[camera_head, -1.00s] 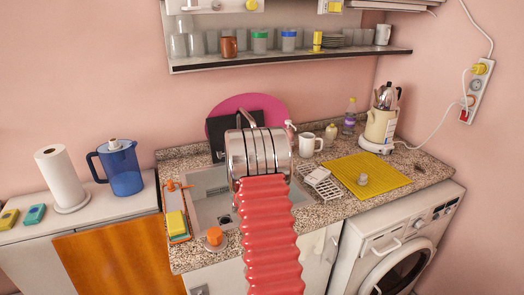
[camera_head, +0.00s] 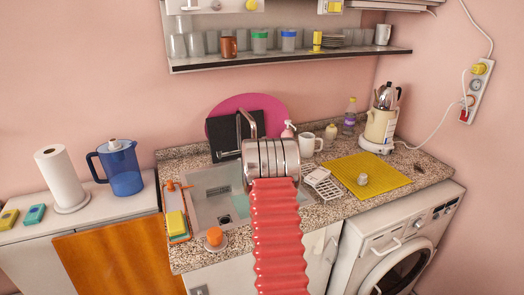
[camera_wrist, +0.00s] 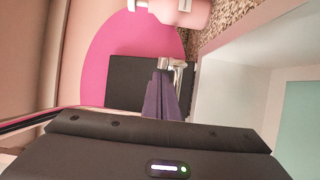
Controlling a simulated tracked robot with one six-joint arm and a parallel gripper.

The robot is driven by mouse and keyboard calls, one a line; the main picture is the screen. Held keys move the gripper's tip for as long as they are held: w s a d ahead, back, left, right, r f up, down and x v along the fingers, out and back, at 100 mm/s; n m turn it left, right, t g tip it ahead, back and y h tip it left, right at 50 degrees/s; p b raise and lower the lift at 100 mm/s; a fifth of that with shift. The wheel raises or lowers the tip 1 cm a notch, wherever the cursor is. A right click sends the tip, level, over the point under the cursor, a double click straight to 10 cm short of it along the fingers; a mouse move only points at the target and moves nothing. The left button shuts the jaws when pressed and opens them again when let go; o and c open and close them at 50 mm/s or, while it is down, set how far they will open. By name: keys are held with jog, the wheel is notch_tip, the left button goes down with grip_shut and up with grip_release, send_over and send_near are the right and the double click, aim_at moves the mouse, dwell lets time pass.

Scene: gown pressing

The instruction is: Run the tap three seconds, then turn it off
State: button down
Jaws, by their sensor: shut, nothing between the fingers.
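The metal tap (camera_head: 239,132) stands at the back of the sink (camera_head: 202,212), its arched spout partly hidden by my arm in the head view. In the wrist view, part of the tap (camera_wrist: 178,67) shows just beyond my fingertips. My gripper (camera_wrist: 162,75) is shut and empty, its purple fingers together and pointing at the tap. I cannot tell whether they touch it. My arm hides the gripper in the head view. I see no water stream, but part of the basin is hidden.
A pink soap bottle (camera_wrist: 182,10) is close to the tap. A black board (camera_wrist: 125,80) and a pink round board (camera_wrist: 105,40) stand behind it. A white mug (camera_head: 307,145) and a yellow mat (camera_head: 375,185) are to the right. A sponge (camera_head: 175,224) lies left of the sink.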

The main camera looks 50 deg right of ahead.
jog(key=shift+d, duration=0.1)
jog(key=shift+s+d, duration=0.85)
jog(key=shift+s, duration=0.2)
jog(key=v, duration=1.1)
jog(key=shift+s+a, duration=0.2)
jog(key=shift+s, duration=0.05)
dwell(0.6)
